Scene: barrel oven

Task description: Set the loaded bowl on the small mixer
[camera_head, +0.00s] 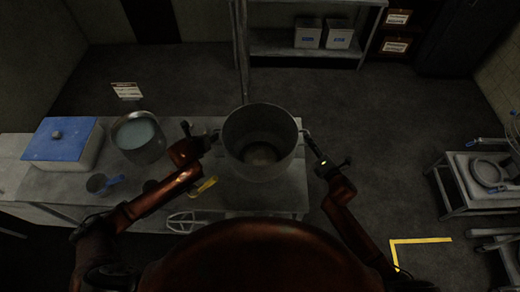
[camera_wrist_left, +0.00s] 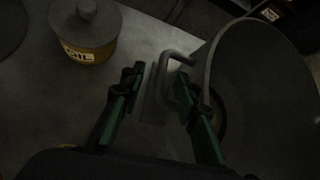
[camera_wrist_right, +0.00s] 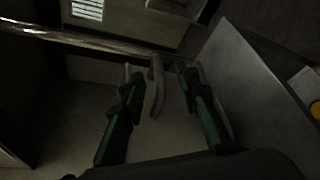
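The bowl (camera_head: 265,125) is a large, deep grey metal vessel at the middle of the table, with a brownish load (camera_head: 260,153) in its bottom. My left gripper (camera_head: 207,140) is at its left side. In the left wrist view, the left fingers stand apart on either side of the bowl's loop handle (camera_wrist_left: 172,68). My right gripper (camera_head: 311,141) is at its right side. In the right wrist view, the right fingers are apart with a curved handle (camera_wrist_right: 157,84) between them. I cannot make out the small mixer for certain.
A blue-lidded box (camera_head: 62,138), a pot of pale liquid (camera_head: 138,135) and a cup (camera_head: 97,184) stand on the table's left. An oil tin (camera_wrist_left: 88,35) is near my left gripper. A low trolley (camera_head: 452,200) stands right. The floor between is clear.

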